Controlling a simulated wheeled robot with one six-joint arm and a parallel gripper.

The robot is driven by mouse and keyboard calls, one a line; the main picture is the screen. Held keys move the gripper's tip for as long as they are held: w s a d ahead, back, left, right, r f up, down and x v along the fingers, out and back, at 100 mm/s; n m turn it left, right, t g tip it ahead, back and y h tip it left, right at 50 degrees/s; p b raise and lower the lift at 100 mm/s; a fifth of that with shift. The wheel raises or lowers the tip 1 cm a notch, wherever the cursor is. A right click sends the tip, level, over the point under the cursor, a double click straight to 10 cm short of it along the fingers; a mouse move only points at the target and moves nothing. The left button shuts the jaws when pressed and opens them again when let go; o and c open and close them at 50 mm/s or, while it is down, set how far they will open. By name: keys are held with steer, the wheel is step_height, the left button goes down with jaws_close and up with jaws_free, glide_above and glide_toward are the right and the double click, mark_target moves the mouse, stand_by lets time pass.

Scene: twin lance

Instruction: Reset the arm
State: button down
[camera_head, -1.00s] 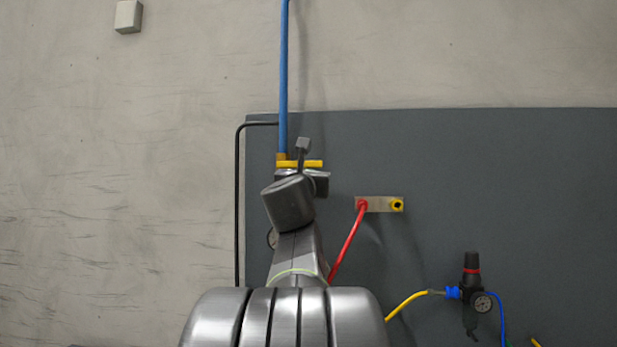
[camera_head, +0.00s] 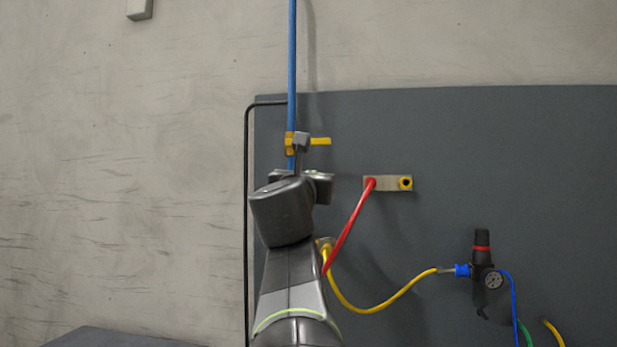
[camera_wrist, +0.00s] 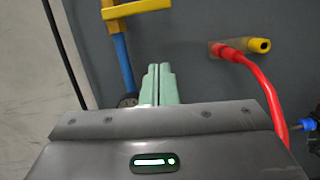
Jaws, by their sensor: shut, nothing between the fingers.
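My gripper (camera_wrist: 158,84) is shut and empty; its two pale green fingers lie together in the wrist view. In the head view my arm rises from the bottom middle and hides the fingers. Beyond the gripper is a vertical blue pipe (camera_head: 292,60) with a yellow valve handle (camera_head: 320,141). In the wrist view the yellow handle (camera_wrist: 133,9) and blue pipe (camera_wrist: 122,62) lie to the upper left of the fingers. I cannot tell how far they are from the fingers.
A red hose (camera_head: 346,232) runs from a bracket (camera_head: 389,183) with a yellow-ringed port, close right of my arm. A yellow hose (camera_head: 385,304) leads to a black regulator with a gauge (camera_head: 484,265). A thin black pipe (camera_head: 247,220) runs down the dark panel's left edge.

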steer(key=shift+s+f, duration=0.1)
steer(key=shift+s, duration=0.05)
stand_by(0.5)
steer(key=p+x, duration=0.2)
steer(key=x, duration=0.8)
steer(key=w+a+m+g+h+p, duration=0.1)
steer(key=a+m+p, duration=0.5)
steer(key=m, duration=0.6)
steer(key=shift+f+g+h+p, duration=0.3)
steer(key=shift+f+g+h, duration=0.25)
steer(key=shift+h, duration=0.45)
steer(key=shift+d, duration=0.15)
